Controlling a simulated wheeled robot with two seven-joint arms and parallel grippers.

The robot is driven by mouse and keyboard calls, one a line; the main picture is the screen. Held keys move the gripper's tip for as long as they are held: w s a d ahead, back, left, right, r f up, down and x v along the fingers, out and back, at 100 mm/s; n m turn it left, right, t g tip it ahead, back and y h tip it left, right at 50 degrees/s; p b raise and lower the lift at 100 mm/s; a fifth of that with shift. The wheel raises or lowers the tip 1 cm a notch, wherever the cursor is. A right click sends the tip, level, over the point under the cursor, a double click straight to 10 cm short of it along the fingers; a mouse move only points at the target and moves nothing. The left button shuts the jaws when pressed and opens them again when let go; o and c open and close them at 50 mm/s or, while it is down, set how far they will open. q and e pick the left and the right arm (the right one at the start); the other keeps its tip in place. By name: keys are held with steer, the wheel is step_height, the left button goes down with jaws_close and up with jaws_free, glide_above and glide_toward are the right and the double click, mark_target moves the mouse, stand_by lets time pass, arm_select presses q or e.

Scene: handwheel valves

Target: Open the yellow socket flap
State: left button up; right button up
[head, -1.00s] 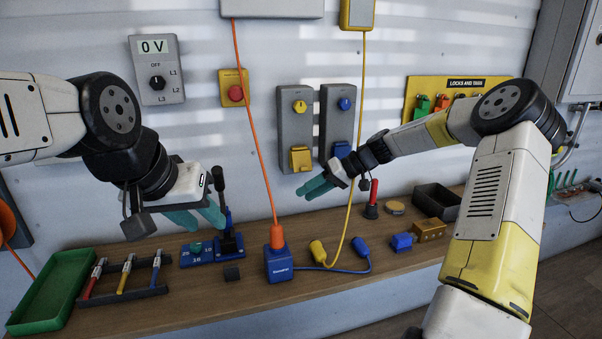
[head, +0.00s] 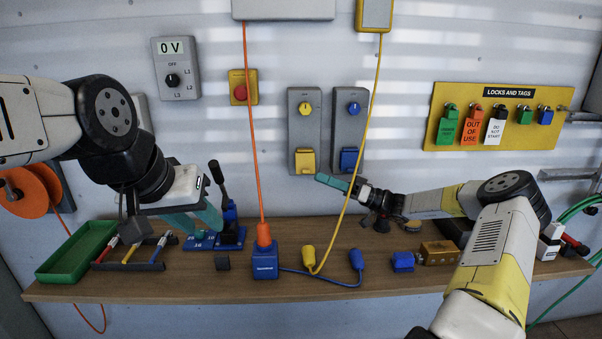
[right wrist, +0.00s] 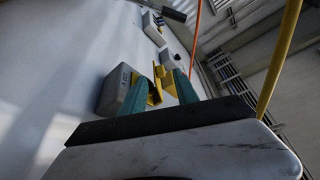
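The yellow socket flap (head: 305,161) is on the lower part of the left grey wall box (head: 293,122), below a yellow knob (head: 305,109). It looks closed in the head view. My right gripper (head: 324,179) is just below and right of the flap. In the right wrist view its two teal fingers (right wrist: 160,92) are apart, and yellow parts of the socket (right wrist: 154,94) show between and beyond them. I cannot tell whether they touch the flap. My left gripper (head: 197,219) is open and empty above the bench's left part, near the blue lever stand.
A matching box with a blue flap (head: 348,159) is close on the right. A yellow cable (head: 369,120) hangs by my right gripper, and an orange cable (head: 254,140) hangs left of the boxes. The wooden bench (head: 200,286) holds a green tray (head: 78,250) and a blue plug block (head: 265,263).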

mark_target(305, 169)
steer(key=shift+x, duration=3.2)
steer(key=shift+c, duration=0.3)
jaws_close()
